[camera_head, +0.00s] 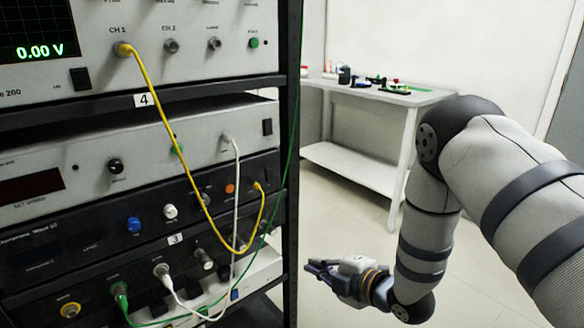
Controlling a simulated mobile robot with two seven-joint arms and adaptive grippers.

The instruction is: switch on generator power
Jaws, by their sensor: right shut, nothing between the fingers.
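A rack of instruments fills the left side. The top unit (205,60) has a lit green display reading 0.00 V and a black rocker switch (80,78). Below it, a white unit (200,128) has a dark red display and another black rocker (267,127). A black unit (90,235) with blue, white and orange parts sits lower. I cannot tell which unit is the generator, as the lettering is too small. My right gripper (309,267) is shut and empty, right of the rack's lower part, apart from every panel. My left gripper is out of view.
Yellow (152,90), white and green cables hang across the panels. The dark rack post (291,150) stands between the panels and my right gripper. A grey table (400,97) with small items stands at the back. The floor between is clear.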

